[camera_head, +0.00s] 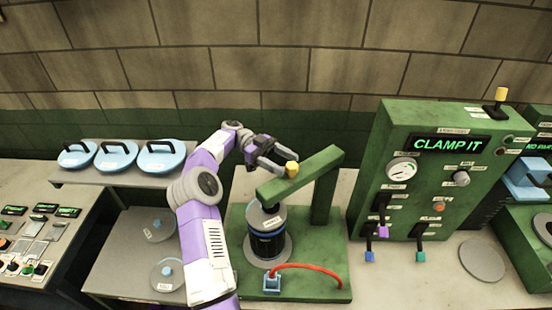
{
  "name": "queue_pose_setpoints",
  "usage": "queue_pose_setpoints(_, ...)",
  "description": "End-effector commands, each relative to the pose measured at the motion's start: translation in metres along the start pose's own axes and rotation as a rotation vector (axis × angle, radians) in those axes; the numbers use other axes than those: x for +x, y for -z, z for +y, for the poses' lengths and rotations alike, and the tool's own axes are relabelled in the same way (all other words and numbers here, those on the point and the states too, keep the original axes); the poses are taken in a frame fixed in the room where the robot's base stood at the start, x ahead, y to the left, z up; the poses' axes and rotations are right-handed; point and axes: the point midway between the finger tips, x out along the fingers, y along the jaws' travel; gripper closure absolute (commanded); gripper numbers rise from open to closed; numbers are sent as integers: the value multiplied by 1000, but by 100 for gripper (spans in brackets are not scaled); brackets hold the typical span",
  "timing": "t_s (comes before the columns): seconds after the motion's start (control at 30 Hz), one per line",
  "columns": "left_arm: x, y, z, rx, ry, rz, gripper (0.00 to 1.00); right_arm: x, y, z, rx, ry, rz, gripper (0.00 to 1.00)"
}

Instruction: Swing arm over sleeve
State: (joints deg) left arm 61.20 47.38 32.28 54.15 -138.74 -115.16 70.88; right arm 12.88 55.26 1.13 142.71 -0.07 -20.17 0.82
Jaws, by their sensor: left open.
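A green swing arm (308,174) on a green post reaches left over the sleeve (266,242), a dark cylinder with a blue band. The sleeve stands upright on a round grey plate on the green base (318,247). A yellow knob (292,170) sits on top of the swing arm. My left gripper (283,162) is open at the yellow knob, with its fingers by the knob; I cannot tell whether they touch it. A grey disc lies on top of the sleeve under the arm's end. My right gripper is not in view.
A green panel (428,151) reading "CLAMP IT" stands to the right, with a gauge and coloured levers. A red hose (312,268) curves from a blue fitting. Blue lids with black handles (116,156) rest on a shelf at left. A grey disc (482,261) lies at right.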

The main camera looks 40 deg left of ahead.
Motion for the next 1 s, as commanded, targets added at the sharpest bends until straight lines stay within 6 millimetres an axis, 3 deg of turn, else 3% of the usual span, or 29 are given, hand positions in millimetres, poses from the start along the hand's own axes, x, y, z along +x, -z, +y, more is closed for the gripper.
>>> queue_pose_setpoints(0.4, -19, 0, 1, 2, 10, 1, 38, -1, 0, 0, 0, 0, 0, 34)
queue_pose_setpoints(0.8, -22, 1, 1, 2, 14, 1, 38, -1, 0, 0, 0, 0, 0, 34)
queue_pose_setpoints(1.0, -22, 0, 1, 2, 15, 1, 67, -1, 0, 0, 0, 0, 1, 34)
